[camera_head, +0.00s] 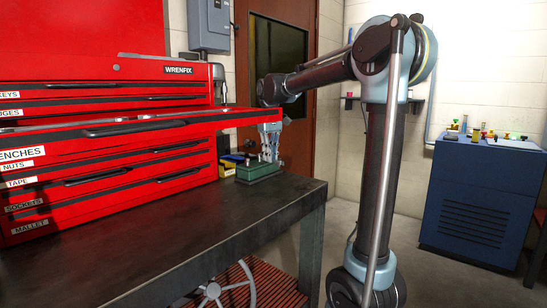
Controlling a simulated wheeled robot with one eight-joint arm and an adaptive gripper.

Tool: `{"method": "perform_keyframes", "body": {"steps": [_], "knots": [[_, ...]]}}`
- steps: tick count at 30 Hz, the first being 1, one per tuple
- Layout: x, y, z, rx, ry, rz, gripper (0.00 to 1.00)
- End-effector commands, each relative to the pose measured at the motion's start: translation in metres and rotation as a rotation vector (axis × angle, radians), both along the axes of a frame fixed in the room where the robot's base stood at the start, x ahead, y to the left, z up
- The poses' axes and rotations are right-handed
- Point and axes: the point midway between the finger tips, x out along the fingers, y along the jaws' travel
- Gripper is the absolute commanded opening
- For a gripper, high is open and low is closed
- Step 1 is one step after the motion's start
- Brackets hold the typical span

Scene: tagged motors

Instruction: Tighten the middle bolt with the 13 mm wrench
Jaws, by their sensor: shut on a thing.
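My gripper (269,143) points down just right of the open drawer's end. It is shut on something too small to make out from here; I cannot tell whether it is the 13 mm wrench. A green block-like piece (259,172) sits on the dark workbench (200,225) right below the gripper. Its bolts cannot be made out, and I cannot tell whether the gripper touches it. The wrenches drawer (170,124) of the red tool chest is pulled out.
The red tool chest (100,86) fills the left, with other labelled drawers shut. Small yellow and blue things (229,164) lie beside the green piece. The bench front is clear. A blue cabinet (480,200) with small items stands at the right.

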Motion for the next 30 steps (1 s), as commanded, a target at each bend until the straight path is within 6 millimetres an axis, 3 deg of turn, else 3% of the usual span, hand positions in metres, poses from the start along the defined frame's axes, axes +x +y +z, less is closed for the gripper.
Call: {"method": "perform_keyframes", "body": {"steps": [30], "knots": [[0.0053,-0.0055,0.0,0.001,-0.001,0.099,0.0]]}}
